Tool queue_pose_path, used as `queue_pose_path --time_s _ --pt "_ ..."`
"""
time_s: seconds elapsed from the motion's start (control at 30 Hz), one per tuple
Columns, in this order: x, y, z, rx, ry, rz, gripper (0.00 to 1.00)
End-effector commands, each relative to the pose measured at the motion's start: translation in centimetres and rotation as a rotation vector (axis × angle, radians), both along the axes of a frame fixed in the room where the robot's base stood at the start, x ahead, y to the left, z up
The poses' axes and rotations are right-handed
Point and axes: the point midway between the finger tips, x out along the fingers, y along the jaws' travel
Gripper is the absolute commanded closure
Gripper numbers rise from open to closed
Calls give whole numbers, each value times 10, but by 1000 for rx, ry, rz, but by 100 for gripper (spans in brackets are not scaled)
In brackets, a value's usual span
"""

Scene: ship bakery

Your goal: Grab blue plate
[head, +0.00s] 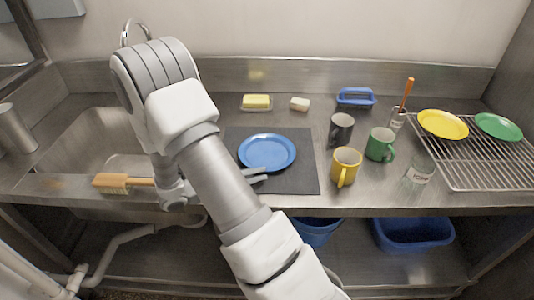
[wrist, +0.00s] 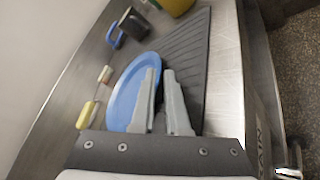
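The blue plate (head: 267,152) lies flat on a dark ribbed mat (head: 300,180) on the steel counter. It also shows in the wrist view (wrist: 125,95), partly hidden behind one finger. My gripper (head: 262,174) is at the plate's front edge, low over the mat, mostly hidden by my arm in the head view. In the wrist view my gripper (wrist: 160,78) has two grey fingers with a gap between them, and mat shows through the gap. The left finger overlaps the plate's rim in the picture. I cannot tell whether it touches.
A sink (head: 100,140) and brush (head: 112,182) are left. Yellow (head: 345,166), green (head: 380,144) and dark (head: 341,129) mugs and a glass (head: 418,173) stand right. A rack (head: 480,165) holds yellow and green plates. Butter (head: 257,101) is behind.

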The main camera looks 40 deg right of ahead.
Motion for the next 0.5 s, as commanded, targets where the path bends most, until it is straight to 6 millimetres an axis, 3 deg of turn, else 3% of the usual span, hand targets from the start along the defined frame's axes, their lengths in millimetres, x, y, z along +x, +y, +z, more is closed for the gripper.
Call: queue_pose_path --time_s 0.5 --pt "-3 -52 -13 1 2 0 88"
